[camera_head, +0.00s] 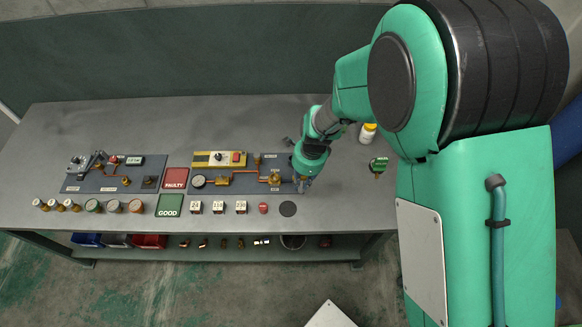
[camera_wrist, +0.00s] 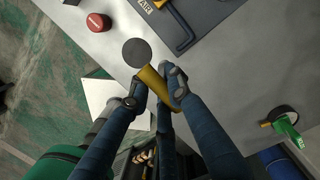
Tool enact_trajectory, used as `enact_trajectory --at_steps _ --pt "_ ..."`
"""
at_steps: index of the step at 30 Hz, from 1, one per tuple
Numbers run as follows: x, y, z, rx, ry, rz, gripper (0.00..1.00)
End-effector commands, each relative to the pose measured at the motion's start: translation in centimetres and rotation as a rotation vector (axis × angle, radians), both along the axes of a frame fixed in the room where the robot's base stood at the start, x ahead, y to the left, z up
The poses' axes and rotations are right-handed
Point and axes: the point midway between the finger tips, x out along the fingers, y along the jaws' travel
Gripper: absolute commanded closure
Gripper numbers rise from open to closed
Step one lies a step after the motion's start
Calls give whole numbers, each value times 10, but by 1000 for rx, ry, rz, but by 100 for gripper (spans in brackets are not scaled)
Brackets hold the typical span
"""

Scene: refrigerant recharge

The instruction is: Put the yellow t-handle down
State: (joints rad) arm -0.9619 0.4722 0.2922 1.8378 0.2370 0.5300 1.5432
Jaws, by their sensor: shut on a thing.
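The yellow t-handle (camera_wrist: 152,78) is between the fingertips of my gripper (camera_wrist: 156,89) in the wrist view. My gripper is shut on it. The handle's lower part is partly hidden by the fingers. In the head view my gripper (camera_head: 302,182) is over the right end of the gauge panel, and the handle is too small and covered to make out. A dark round disc (camera_wrist: 137,52) on the table shows just beyond the handle in the wrist view; the same disc (camera_head: 288,208) lies near the table's front edge. I cannot tell whether the handle touches the table.
The gauge panel (camera_head: 210,185) is left of my gripper. A red round piece (camera_head: 263,208) and several number blocks (camera_head: 218,207) line the front. A green item (camera_head: 378,165) and a yellow-capped bottle (camera_head: 367,132) stand to the right. Bare table (camera_head: 340,195) lies right of the disc.

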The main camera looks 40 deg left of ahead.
Motion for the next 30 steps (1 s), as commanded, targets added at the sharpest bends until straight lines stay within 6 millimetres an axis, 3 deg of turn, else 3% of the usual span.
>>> enact_trajectory --at_steps 8,21,30 --pt "6 32 -1 4 -3 5 100" --pt "18 121 -6 13 -10 13 100" --pt "19 156 -9 16 -15 16 100"
